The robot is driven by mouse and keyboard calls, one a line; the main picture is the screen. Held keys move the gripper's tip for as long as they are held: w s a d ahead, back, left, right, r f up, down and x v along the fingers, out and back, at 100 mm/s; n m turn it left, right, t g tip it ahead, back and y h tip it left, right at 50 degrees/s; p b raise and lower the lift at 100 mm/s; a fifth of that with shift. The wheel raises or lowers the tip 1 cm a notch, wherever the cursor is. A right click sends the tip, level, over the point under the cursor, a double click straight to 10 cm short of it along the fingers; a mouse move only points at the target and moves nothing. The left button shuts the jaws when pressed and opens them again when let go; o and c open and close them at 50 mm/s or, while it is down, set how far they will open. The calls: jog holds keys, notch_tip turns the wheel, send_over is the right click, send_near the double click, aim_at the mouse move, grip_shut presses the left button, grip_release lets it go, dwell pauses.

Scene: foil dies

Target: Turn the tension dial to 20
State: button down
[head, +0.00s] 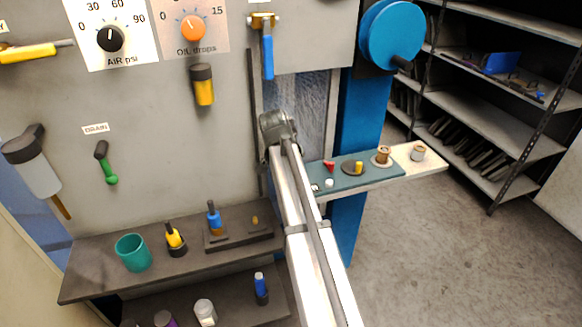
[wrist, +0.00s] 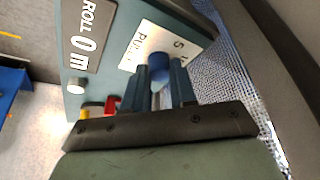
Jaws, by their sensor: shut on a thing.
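I see no dial marked tension in either view. In the wrist view my gripper (wrist: 160,85) is shut around a blue round-topped knob (wrist: 158,66), in front of a white label with partly hidden letters on a teal panel (wrist: 72,42). In the head view my arm covers the fingers and the blue knob. The teal panel (head: 384,180) also shows there, lying like a shelf beside my arm.
The wall carries an AIR psi dial (head: 110,39), an OIL drops dial (head: 192,29) and a blue-handled valve (head: 267,52). A blue wheel (head: 392,36) is at the upper right. A dark shelf (head: 100,262) with a teal cup (head: 133,252) is below. The floor at right is clear.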

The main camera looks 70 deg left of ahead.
jog(key=shift+m+h, duration=0.4)
jog(key=shift+m, duration=0.6)
jog(key=shift+t, duration=0.3)
jog(key=c, duration=0.9)
grip_release()
jog(key=v, duration=1.4)
jog(key=shift+w+f, duration=0.1)
